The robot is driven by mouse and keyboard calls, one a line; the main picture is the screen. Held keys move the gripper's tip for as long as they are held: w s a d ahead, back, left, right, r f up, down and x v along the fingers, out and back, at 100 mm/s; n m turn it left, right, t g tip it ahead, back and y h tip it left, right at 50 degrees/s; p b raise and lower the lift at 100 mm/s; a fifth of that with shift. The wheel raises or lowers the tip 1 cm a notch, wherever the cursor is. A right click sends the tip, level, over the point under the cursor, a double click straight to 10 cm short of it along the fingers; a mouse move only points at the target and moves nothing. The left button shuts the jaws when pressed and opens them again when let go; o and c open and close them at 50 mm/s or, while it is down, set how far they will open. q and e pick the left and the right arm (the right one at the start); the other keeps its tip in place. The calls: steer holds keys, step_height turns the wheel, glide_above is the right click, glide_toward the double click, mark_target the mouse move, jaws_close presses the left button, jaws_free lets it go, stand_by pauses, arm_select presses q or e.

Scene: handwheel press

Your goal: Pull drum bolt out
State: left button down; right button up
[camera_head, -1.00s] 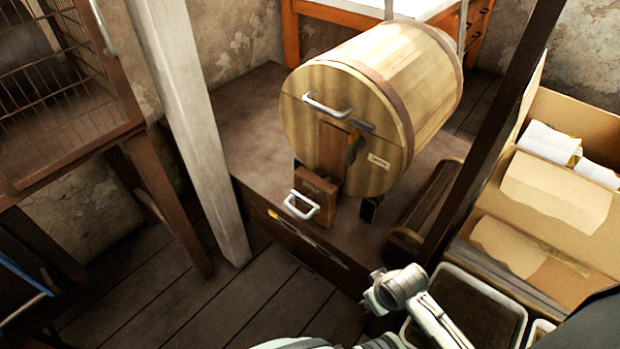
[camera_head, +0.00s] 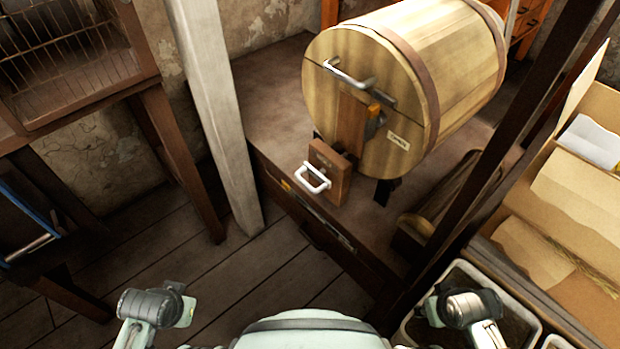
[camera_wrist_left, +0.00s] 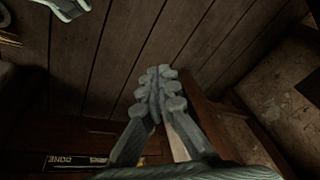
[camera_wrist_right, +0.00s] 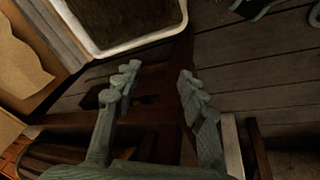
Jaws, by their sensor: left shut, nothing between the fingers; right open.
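The wooden drum (camera_head: 435,60) lies on its side on a brown bench, its round end facing me. On that end are a pale metal handle (camera_head: 350,76), a dark plate and a small dark latch piece with an orange top (camera_head: 375,112). I cannot tell for sure which part is the bolt. My left gripper is low at the left in the head view, well apart from the drum; its fingers (camera_wrist_left: 160,88) are shut and empty in the left wrist view. My right gripper is low at the right; its fingers (camera_wrist_right: 158,76) are open and empty over the floor.
Cardboard boxes (camera_head: 555,235) stand right. Plank floor (camera_head: 180,260) is clear before the bench.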

mark_target(306, 182)
arm_select(q)
steer(key=c, duration=2.3)
jaws_free()
